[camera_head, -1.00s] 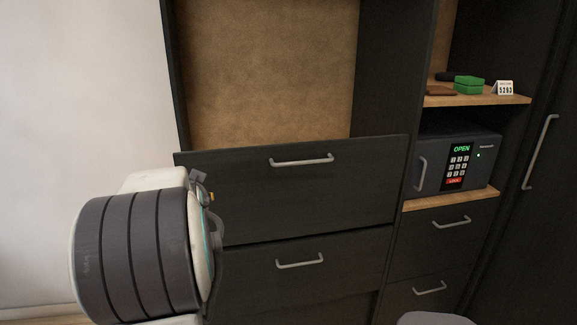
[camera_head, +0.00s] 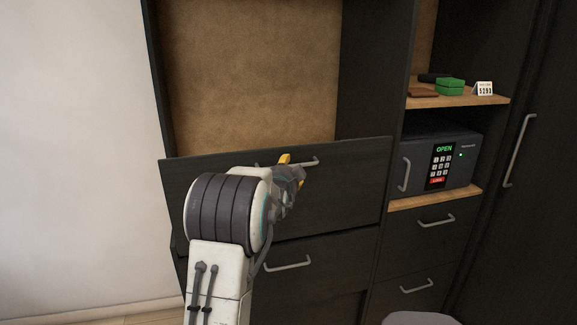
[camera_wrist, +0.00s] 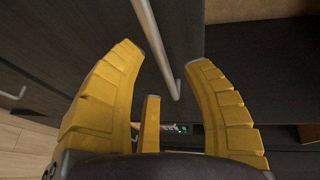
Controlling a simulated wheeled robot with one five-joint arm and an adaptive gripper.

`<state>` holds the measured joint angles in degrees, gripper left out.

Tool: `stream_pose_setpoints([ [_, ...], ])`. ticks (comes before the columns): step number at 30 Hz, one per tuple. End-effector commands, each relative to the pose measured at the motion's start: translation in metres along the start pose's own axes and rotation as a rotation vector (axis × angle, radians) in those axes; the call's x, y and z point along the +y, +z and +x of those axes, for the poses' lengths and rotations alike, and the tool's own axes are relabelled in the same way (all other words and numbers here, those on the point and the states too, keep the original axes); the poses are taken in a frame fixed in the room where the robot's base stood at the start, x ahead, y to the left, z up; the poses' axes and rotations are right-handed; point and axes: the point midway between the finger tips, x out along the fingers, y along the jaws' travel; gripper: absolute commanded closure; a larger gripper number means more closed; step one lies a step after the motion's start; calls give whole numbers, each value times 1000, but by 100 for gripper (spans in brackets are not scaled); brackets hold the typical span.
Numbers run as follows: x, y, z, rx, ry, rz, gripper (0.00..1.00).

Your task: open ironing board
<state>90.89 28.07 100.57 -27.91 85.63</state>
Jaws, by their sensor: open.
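No ironing board is recognisable in either view. A dark wooden front panel (camera_head: 345,190) with a silver bar handle (camera_head: 312,162) sits below the open, brown-backed recess. My gripper (camera_head: 293,169) is in front of this panel at the handle and partly covers it in the head view. In the wrist view, my gripper (camera_wrist: 168,58) is open, with yellow fingers spread on both sides of the handle (camera_wrist: 158,48). The handle runs between them, and no finger is clearly closed on it. Whether any finger touches it, I cannot tell.
A second handled drawer (camera_head: 330,260) lies below. To the right are a safe (camera_head: 425,160) reading OPEN, a shelf with a green box (camera_head: 450,87) and number card (camera_head: 484,89), smaller drawers and a tall dark door (camera_head: 530,170). A pale wall (camera_head: 70,130) stands left.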

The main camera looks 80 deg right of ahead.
Motion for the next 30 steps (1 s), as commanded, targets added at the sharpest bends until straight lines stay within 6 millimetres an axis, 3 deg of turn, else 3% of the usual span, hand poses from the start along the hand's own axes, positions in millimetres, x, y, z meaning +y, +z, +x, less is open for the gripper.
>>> stream_pose_setpoints([
  [9, 0, 1, 26, -1, 1, -1, 55],
  [24, 1, 1, 32, -1, 1, -1, 55],
  [30, 0, 1, 32, -1, 1, -1, 73],
])
